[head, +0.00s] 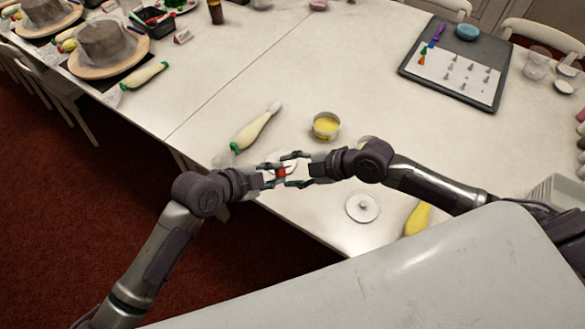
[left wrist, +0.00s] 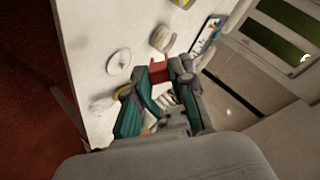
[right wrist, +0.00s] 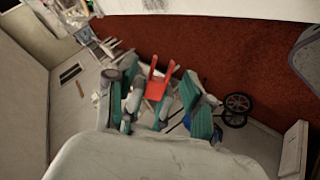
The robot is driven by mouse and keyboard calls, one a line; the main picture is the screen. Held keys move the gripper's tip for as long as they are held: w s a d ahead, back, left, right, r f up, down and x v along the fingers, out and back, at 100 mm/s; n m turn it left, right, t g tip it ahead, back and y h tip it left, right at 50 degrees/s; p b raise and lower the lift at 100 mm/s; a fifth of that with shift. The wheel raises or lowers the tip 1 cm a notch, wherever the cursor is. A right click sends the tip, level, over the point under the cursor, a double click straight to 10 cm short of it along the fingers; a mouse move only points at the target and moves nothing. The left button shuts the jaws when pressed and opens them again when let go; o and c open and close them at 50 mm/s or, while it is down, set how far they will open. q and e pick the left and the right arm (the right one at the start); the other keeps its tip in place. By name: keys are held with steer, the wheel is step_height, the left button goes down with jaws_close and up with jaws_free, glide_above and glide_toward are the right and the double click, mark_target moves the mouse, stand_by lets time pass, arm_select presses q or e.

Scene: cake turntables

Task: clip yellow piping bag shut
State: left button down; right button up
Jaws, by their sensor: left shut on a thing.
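A red clip (head: 281,173) is between my two grippers above the table's front edge. My left gripper (head: 271,174) is shut on it; the clip also shows between its fingertips in the left wrist view (left wrist: 158,72). My right gripper (head: 293,171) faces it from the right, its fingers spread; in the right wrist view the clip (right wrist: 156,86) shows between them. A bright yellow piping bag (head: 418,218) lies at the lower right, partly hidden by my body. A pale yellow bag with a green end (head: 253,130) lies beyond my grippers.
A tub with yellow contents (head: 326,124) and a round white disc with a knob (head: 362,207) stand on the white table (head: 300,65). A grey tray (head: 490,98) with nozzles is at the back right. Cakes and another bag (head: 144,76) are at the left.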

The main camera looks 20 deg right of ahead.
steer(key=v, duration=0.8)
stand_by(0.6)
